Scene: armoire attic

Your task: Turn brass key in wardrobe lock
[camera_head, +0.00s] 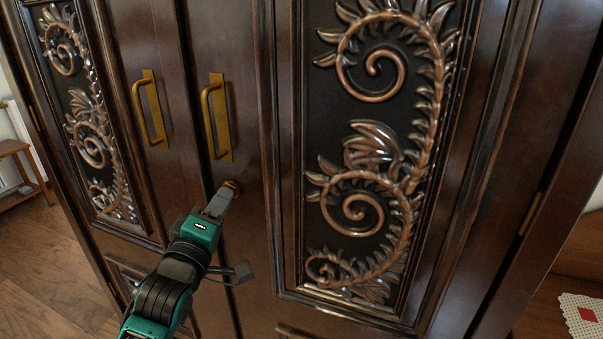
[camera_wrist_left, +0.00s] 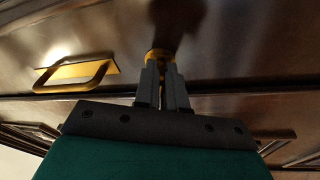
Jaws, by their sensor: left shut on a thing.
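The dark wooden wardrobe (camera_head: 257,240) fills the head view, with its two doors shut. A small brass piece (camera_head: 232,186), the key at the lock, shows on the right door below the handle. It also shows as a brass round (camera_wrist_left: 158,56) in the left wrist view, just beyond the fingertips. My left gripper (camera_head: 222,199) is at the lock, its fingers closed together on the key (camera_wrist_left: 163,70). The fingers hide most of the key, so its turn angle cannot be told. My right gripper is not in view.
Two brass handles (camera_head: 150,108) (camera_head: 216,117) stand out from the doors just above the lock. Raised carved scrolls (camera_head: 365,150) cover the right panel. A wooden side table (camera_head: 20,165) stands at the far left. Open wooden floor (camera_head: 45,265) lies at the lower left.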

